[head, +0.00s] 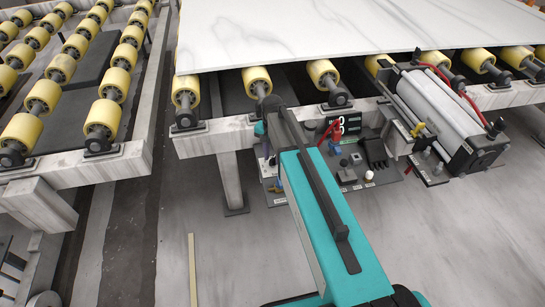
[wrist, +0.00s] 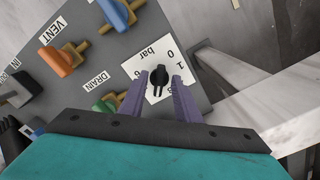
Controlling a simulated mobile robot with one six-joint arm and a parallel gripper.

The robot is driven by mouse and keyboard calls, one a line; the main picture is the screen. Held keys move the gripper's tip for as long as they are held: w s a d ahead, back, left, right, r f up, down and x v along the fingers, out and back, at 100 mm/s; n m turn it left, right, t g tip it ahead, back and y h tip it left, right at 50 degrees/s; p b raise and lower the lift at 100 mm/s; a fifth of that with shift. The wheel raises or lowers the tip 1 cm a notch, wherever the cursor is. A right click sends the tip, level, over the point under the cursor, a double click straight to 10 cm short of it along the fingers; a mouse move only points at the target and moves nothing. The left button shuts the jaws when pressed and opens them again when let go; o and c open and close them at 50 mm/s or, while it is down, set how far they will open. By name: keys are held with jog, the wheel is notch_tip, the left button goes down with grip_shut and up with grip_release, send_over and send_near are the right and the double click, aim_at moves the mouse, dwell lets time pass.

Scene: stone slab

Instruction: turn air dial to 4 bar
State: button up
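The air dial (wrist: 159,80) is a small black knob on a white square scale plate (wrist: 172,72), seen in the wrist view. The plate reads "bar" upside down, with 0 and 1 toward its upper right and other marks partly hidden. I cannot tell for certain which number the knob points to. My gripper (wrist: 160,80) has two purple fingers spread on either side of the knob, with a gap visible on both sides. In the head view my teal arm hides the dial and most of the gripper.
An orange VENT valve (wrist: 60,60), a green DRAIN valve (wrist: 106,103) and a blue valve (wrist: 118,12) sit near the dial. A pale frame beam (wrist: 265,92) runs close on the right. In the head view a marble slab (head: 300,30) lies above the panel (head: 350,178).

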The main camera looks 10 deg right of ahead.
aim_at(273, 159)
notch_tip(273, 159, up, 13)
jog(key=shift+r, duration=0.15)
dwell(0.7)
jog(key=shift+s, duration=0.15)
dwell(0.3)
